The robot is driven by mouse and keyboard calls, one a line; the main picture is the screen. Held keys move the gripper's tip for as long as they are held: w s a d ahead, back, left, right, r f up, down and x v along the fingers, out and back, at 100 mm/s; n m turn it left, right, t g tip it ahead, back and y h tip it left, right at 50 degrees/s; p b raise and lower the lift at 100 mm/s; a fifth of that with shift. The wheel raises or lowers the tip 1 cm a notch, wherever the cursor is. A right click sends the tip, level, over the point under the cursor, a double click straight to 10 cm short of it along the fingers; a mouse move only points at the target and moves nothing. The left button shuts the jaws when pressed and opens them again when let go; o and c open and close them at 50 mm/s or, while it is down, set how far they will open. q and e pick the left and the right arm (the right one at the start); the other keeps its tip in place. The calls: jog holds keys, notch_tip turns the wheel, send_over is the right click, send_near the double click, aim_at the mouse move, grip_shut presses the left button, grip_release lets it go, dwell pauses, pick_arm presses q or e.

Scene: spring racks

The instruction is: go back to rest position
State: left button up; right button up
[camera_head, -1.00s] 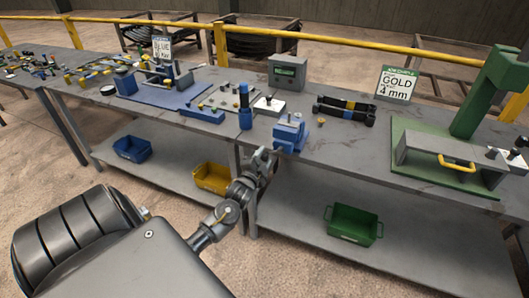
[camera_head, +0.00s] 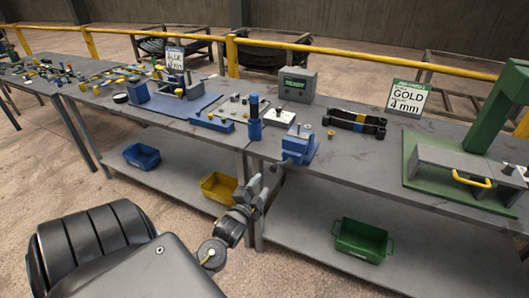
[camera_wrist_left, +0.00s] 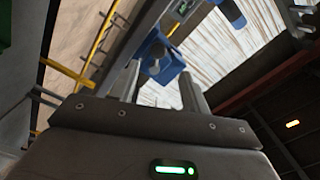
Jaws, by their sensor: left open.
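My left gripper (camera_head: 264,186) is in front of the workbench edge in the head view, below the blue vise (camera_head: 298,148). Its fingers point up and are apart, with nothing between them. In the left wrist view the two fingers (camera_wrist_left: 158,88) stand apart and empty, and the blue vise (camera_wrist_left: 160,58) shows beyond them. My right gripper is not in view.
The grey workbench (camera_head: 350,165) carries a grey box reading READY (camera_head: 296,84), dark bars (camera_head: 355,122), a GOLD 4 mm sign (camera_head: 407,98) and a green press (camera_head: 490,110). Blue (camera_head: 141,156), yellow (camera_head: 218,187) and green (camera_head: 361,240) bins sit on the lower shelf. A yellow rail (camera_head: 330,50) runs behind.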

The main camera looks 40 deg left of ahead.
pick_arm(q)
jog(key=shift+s, duration=0.25)
jog(key=shift+d, duration=0.1)
dwell(0.3)
jog(key=s+d+f+n+g+h, duration=0.1)
jog(key=s+f+n+g, duration=0.15)
jog(key=f, duration=0.85)
jog(key=s+d+f+n+g+h, duration=0.15)
jog(key=s+f, duration=0.25)
jog(key=f, duration=0.6)
jog(key=s+d+f+n+g+h, duration=0.1)
jog(key=s+d+f+g, duration=0.15)
jog(key=f, duration=0.85)
jog(key=s+d+f+g, duration=0.3)
jog(key=s+f, duration=0.3)
jog(key=s, duration=0.4)
jog(key=s+d+f+n+g+h, duration=0.1)
jog(key=s+d+f+g, duration=0.2)
jog(key=s, duration=0.8)
jog(key=s+d+f+g+h, duration=0.1)
jog(key=s+d+f+g, duration=0.2)
jog(key=s+d+f, duration=0.4)
jog(key=s+f, duration=0.3)
jog(key=s, duration=0.1)
jog(key=shift+f+n, duration=0.3)
